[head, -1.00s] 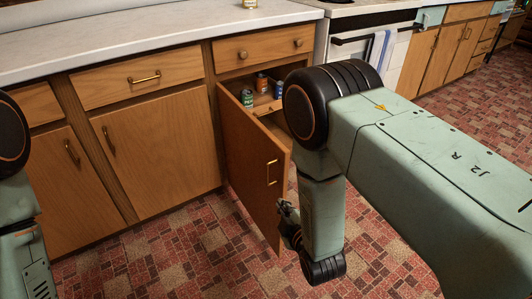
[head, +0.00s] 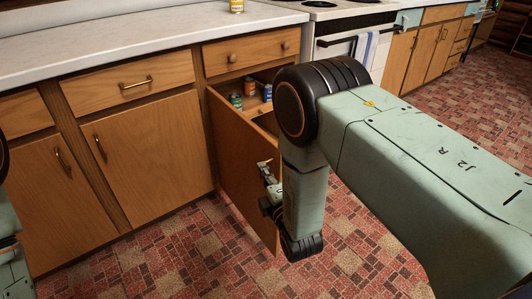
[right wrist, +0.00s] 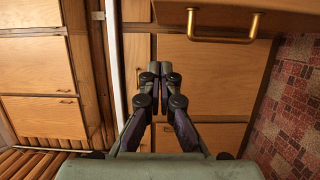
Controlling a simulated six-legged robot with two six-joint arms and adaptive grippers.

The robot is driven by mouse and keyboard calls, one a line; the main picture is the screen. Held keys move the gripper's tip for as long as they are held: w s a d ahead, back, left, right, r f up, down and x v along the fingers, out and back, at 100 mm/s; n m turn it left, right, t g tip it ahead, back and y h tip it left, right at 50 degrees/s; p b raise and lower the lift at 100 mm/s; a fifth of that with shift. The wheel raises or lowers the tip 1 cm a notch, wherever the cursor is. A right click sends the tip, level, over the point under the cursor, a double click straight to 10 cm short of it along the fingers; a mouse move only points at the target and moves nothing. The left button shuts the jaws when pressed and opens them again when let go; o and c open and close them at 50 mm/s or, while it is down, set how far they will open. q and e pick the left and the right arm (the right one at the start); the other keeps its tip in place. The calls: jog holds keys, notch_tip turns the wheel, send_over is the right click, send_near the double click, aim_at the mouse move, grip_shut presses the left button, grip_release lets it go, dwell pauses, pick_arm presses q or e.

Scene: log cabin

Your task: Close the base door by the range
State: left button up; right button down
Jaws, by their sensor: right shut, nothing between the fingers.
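The base door (head: 236,150) by the range is a brown wooden panel standing open, swung out from the cabinet below a drawer. Its outer face shows in the head view. My right gripper (head: 266,180) is beside that face near its free edge, about at the height of the brass handle, which it and my arm largely hide. In the right wrist view its fingers (right wrist: 160,70) are together with nothing between them. A brass handle (right wrist: 225,38) on a wooden panel is above and right of them there. I cannot tell whether they touch the door. My left gripper is out of view.
Several cans (head: 250,88) stand inside the open cabinet. The white range (head: 345,45) with a towel (head: 370,45) is to its right. Closed cabinets (head: 150,155) are on the left. The tiled floor (head: 180,255) in front is clear.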

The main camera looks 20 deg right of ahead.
aim_at(268, 150)
jog(key=w+b, duration=0.1)
jog(key=w, duration=0.1)
jog(key=w+d+b, duration=0.1)
jog(key=w, duration=0.2)
jog(key=w+d+b, duration=0.1)
jog(key=w, duration=0.2)
jog(key=shift+d, duration=0.25)
jog(key=shift+w+d, duration=0.15)
jog(key=shift+d, duration=0.25)
jog(key=shift+d, duration=0.25)
